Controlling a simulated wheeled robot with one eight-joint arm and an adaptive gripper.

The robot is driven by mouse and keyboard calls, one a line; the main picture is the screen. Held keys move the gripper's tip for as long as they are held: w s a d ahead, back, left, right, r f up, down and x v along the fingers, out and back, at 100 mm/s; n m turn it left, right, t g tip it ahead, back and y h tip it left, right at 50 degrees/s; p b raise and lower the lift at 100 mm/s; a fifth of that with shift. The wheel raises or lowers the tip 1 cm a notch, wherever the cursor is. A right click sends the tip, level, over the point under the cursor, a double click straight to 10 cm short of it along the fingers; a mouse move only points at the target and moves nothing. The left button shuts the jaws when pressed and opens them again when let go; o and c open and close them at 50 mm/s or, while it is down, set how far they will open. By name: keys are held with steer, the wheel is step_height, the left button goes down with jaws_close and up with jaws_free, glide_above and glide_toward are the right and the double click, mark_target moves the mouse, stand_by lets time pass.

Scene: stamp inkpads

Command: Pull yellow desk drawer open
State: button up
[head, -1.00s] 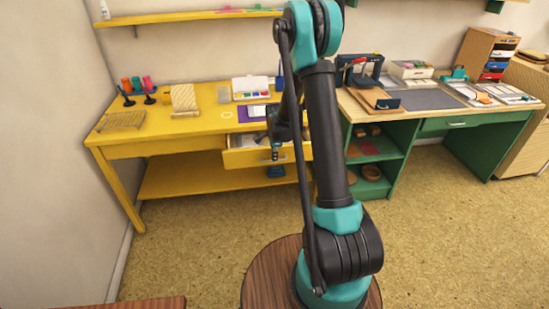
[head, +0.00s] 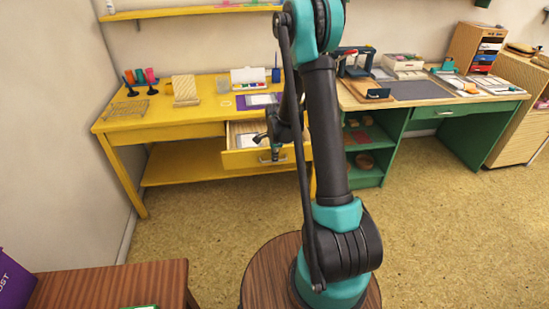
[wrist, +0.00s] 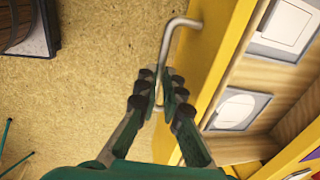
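The yellow desk (head: 150,116) stands against the back wall. Its drawer (head: 240,160) is pulled well out, and its wooden inside shows. In the wrist view the yellow drawer front (wrist: 216,50) runs diagonally, with flat grey-and-white items inside the drawer. The metal bar handle (wrist: 173,42) sticks out from the front. My gripper (wrist: 158,88) has its fingers on both sides of the handle bar, closed around it. In the head view my gripper (head: 275,152) is at the drawer front, partly hidden by my arm.
A green desk (head: 440,112) stands to the right, with open shelves beside the drawer. A brown wooden table (head: 110,287) is at the front left. The carpet (head: 210,225) before the yellow desk is clear.

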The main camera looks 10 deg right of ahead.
steer(key=o, duration=0.4)
steer(key=r, duration=0.4)
steer(key=s+r, duration=0.1)
steer(key=r, duration=0.3)
steer(key=s+r, duration=0.1)
steer(key=r, duration=0.2)
steer(key=shift+r, duration=0.4)
steer(key=shift+s, duration=0.15)
steer(key=s+d+n, duration=0.1)
steer(key=s+n, duration=0.5)
steer(key=s, duration=0.3)
steer(key=s+d+n+t, duration=0.1)
steer(key=s+n, duration=0.5)
steer(key=s, duration=0.3)
steer(key=s+d+r+n+t, duration=0.1)
steer(key=s+n, duration=0.5)
steer(key=s, duration=0.4)
steer(key=shift+d, duration=0.4)
